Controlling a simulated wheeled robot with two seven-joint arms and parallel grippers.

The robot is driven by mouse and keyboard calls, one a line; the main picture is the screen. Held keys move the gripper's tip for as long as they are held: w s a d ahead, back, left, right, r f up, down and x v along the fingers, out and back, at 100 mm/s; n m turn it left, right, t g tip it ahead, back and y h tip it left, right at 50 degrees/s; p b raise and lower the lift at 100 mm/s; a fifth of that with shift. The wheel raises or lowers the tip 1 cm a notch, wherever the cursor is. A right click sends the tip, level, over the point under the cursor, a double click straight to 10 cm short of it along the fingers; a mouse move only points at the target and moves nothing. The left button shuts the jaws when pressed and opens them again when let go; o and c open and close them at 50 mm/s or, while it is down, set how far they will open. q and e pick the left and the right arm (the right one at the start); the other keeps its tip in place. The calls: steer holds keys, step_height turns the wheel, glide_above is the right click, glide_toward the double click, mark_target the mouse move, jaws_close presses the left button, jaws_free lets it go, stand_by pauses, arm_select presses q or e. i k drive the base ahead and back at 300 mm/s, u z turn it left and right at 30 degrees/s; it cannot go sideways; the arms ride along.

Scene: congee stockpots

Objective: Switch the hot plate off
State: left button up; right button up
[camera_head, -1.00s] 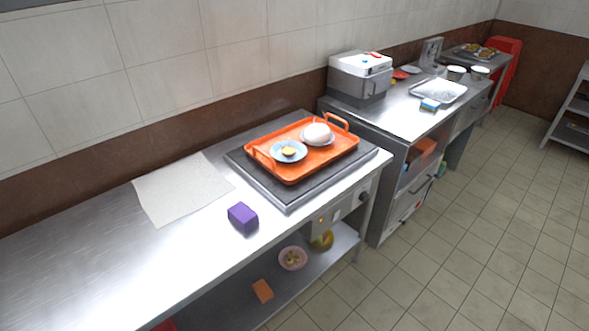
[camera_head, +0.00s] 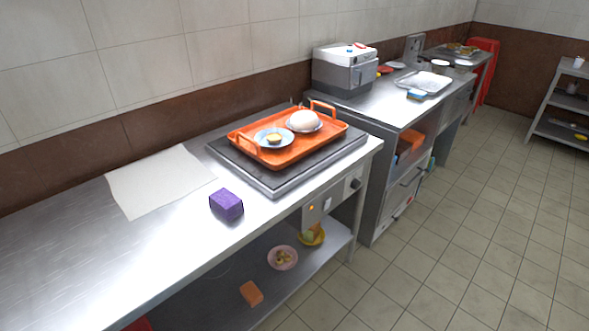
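The hot plate (camera_head: 272,184) is a dark flat slab with a steel edge, set into the right end of the steel counter. An orange tray (camera_head: 275,163) with two handles sits on top of it. The tray holds a blue plate with a yellow piece and a white domed item on a saucer. On the counter's front, below the hot plate, is a control panel (camera_head: 318,209) with a small orange light, a pale switch (camera_head: 327,204) and a dark knob (camera_head: 355,184). The switch position is too small to tell. Neither gripper is in view.
A purple block (camera_head: 226,204) and a pale cloth (camera_head: 158,181) lie on the counter. The lower shelf holds a pink bowl (camera_head: 283,258), a yellow bowl (camera_head: 312,236) and an orange block (camera_head: 251,293). A second counter (camera_head: 384,104) stands behind to the right. The tiled floor (camera_head: 430,260) at right is clear.

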mark_target(326, 205)
steer(key=z, duration=0.35)
steer(key=i, duration=1.1)
steer(key=u, duration=0.6)
